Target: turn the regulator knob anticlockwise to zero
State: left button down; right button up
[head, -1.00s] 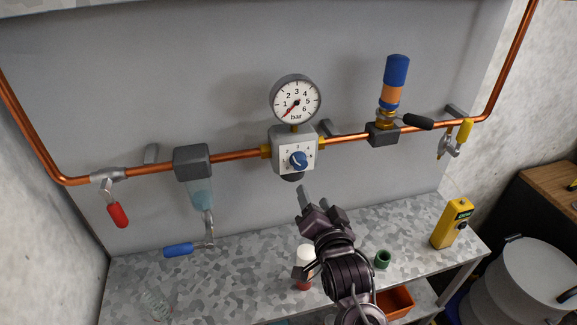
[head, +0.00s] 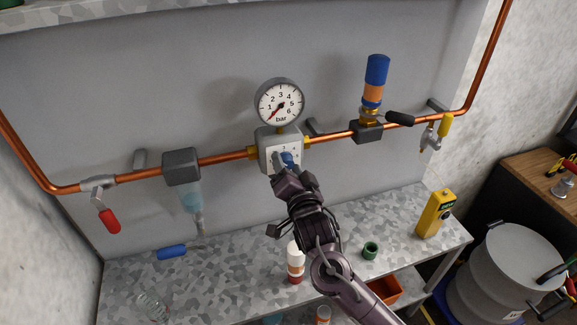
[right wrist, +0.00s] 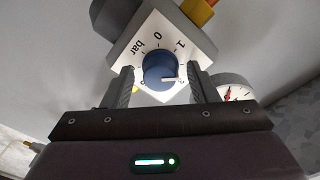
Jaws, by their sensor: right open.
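The regulator (head: 270,137) is a grey block with a white dial face on the copper pipe. Its blue knob (head: 288,158) is partly covered by my right gripper (head: 286,168) in the head view. In the right wrist view the blue knob (right wrist: 155,68) shows between the two open fingers of my gripper (right wrist: 161,84), one on each side, with gaps visible. The knob's white pointer line points right in that view, while the 0 is at the top and the 1 at upper right. The gauge (head: 279,103) needle points lower left, near the scale's low end. My left gripper is out of view.
A red-handled valve (head: 108,220), a filter bowl (head: 190,195) and a blue-orange cylinder (head: 375,80) sit along the pipe (head: 225,158). The bench below holds a white-and-red bottle (head: 295,262), a green ring (head: 370,250) and a yellow meter (head: 434,214).

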jog(key=shift+c, duration=0.4)
jog(key=c, duration=0.9)
jog(key=shift+n, duration=0.3)
jog(key=n, duration=0.3)
jog(key=shift+n, duration=0.4)
jog(key=n, duration=0.4)
jog(key=shift+n, duration=0.3)
jog(key=n, duration=0.4)
jog(key=shift+n+y+p, duration=0.3)
jog(key=shift+n+y, duration=0.1)
jog(key=shift+n, duration=2.3)
